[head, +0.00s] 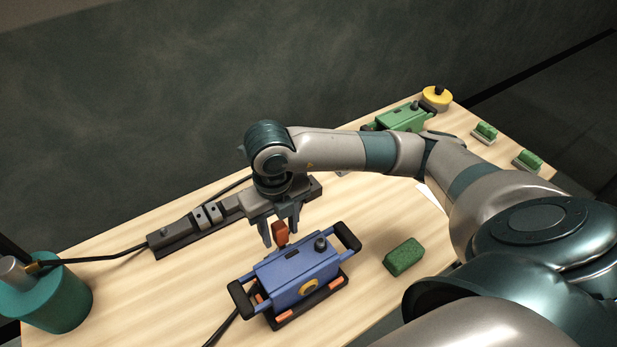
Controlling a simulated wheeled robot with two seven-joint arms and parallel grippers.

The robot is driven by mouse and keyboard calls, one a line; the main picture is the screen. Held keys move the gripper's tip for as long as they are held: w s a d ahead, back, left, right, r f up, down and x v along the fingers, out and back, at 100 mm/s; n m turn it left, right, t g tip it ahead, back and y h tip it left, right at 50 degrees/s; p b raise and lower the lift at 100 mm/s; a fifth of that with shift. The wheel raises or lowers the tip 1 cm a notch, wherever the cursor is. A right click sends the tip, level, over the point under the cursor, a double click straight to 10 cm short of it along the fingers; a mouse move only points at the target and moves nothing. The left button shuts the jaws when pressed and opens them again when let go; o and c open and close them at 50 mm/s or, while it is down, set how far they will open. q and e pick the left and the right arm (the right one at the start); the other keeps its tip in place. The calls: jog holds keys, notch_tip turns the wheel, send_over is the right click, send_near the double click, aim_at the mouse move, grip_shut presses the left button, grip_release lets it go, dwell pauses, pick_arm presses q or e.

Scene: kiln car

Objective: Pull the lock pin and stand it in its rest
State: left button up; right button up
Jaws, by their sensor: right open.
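A blue box (300,277) with black handles at both ends stands on the wooden table, on a dark base with orange pads. An orange-red tab (280,235), which looks like the head of the lock pin, rises at its far edge; the pin's shaft is hidden. My right gripper (279,229) points down over that edge. Its fingers are open, one on each side of the tab; I cannot tell whether they touch it. The pin's rest cannot be made out for certain. My left gripper is not in view.
A dark rail with grey connectors and a cable (170,238) lies behind the gripper. A green sponge-like block (404,256) lies right of the box. A teal canister (58,300) stands at left, a green box (400,117) and yellow round piece (436,98) at the far right.

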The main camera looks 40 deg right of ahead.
jog(key=shift+b, duration=0.45)
dwell(0.8)
grip_shut()
dwell(0.4)
